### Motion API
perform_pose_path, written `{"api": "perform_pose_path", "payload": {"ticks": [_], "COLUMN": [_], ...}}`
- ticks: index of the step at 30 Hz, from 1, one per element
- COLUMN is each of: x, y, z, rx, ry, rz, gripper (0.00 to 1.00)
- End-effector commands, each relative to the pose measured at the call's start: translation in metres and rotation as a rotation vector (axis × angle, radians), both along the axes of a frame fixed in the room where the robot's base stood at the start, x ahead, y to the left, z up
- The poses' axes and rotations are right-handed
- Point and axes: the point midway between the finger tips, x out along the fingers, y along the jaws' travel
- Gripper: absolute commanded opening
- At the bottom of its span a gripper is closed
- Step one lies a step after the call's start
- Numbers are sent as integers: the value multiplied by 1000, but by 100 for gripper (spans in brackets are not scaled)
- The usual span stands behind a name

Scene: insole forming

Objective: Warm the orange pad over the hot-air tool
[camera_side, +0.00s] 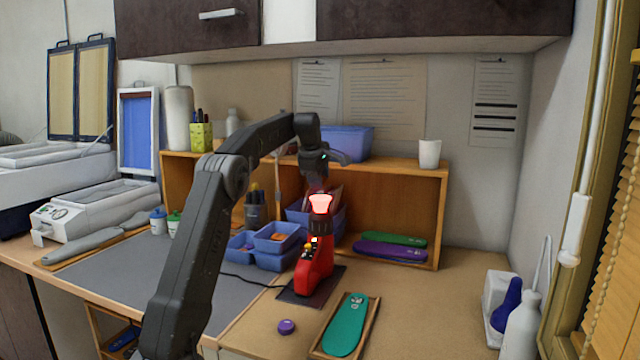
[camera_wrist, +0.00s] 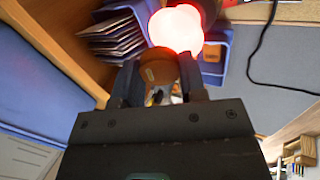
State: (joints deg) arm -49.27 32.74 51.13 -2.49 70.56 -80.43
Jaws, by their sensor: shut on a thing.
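The hot-air tool (camera_side: 315,265) is red and stands upright on a dark base plate on the bench. Its nozzle (camera_side: 320,204) glows pinkish red at the top. In the wrist view the glowing nozzle (camera_wrist: 176,30) shows just past my fingertips. My gripper (camera_side: 317,172) points down, above the nozzle with a small gap. In the wrist view my gripper (camera_wrist: 158,78) is shut on the orange pad (camera_wrist: 157,66), which looks brownish orange and sits between the two fingers, overlapping the glow's edge. In the side view I cannot make the pad out clearly.
A green insole lies in a wooden tray (camera_side: 372,325) at front right, near a purple disc (camera_side: 286,327). A cable runs left from the tool. The right bench is mostly clear.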

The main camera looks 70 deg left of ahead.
Motion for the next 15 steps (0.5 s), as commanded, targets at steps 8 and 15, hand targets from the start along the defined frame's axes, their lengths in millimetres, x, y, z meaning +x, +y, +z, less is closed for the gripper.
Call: {"api": "perform_pose_path", "payload": {"ticks": [8, 15], "x": [-1, -27], "y": [-1, -25], "z": [1, 5], "rx": [0, 0], "ry": [0, -1], "rz": [0, 1], "gripper": [14, 14]}}
